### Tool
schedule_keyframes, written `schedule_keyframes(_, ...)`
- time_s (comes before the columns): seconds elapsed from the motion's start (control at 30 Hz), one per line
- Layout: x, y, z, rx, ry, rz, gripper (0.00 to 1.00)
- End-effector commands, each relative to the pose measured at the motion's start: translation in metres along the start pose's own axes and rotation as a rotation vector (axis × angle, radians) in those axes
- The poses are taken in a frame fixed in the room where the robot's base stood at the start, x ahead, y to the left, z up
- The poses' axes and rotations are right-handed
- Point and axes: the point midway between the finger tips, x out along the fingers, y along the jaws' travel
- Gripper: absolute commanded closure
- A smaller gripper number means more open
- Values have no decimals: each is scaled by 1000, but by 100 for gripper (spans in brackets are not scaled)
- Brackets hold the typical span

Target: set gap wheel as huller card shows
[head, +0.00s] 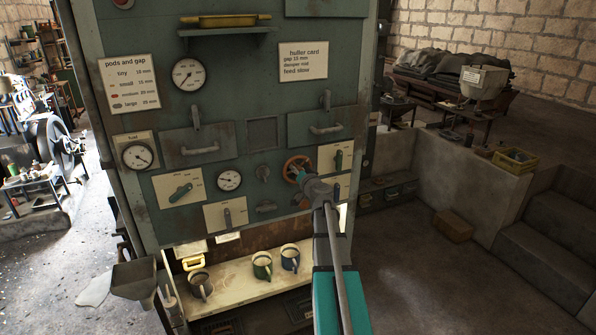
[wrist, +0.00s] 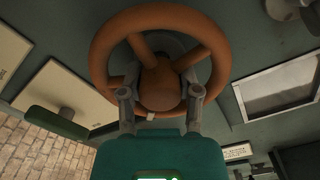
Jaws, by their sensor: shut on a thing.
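The huller card (head: 304,61) is a white sheet on the green panel, reading gap 15 mm, damper mid, feed slow. The gap wheel is an orange-brown handwheel (head: 297,165) low on the panel, partly hidden by my gripper (head: 302,173). The wheel fills the upper middle of the wrist view (wrist: 160,14). There my gripper (wrist: 157,103) has one finger on each side of the wheel's lower hub area, shut on it. A small white mark shows just below the hub. The pods and gap card (head: 131,84) hangs at upper left, with small at 15 mm.
Levers on white plates sit right of the wheel (head: 339,157) and left, a green-handled one (head: 180,190). Gauges (head: 229,180) and drawer-like flaps (head: 324,127) surround it. Mugs (head: 262,265) stand on the shelf below. A metal hopper (head: 134,281) juts out at lower left.

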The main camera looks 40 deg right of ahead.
Motion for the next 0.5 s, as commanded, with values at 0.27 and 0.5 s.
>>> schedule_keyframes(0.27, -2, -1, 2, -7, -3, -2, 100)
schedule_keyframes(0.5, -1, -1, 1, -5, -2, -2, 41)
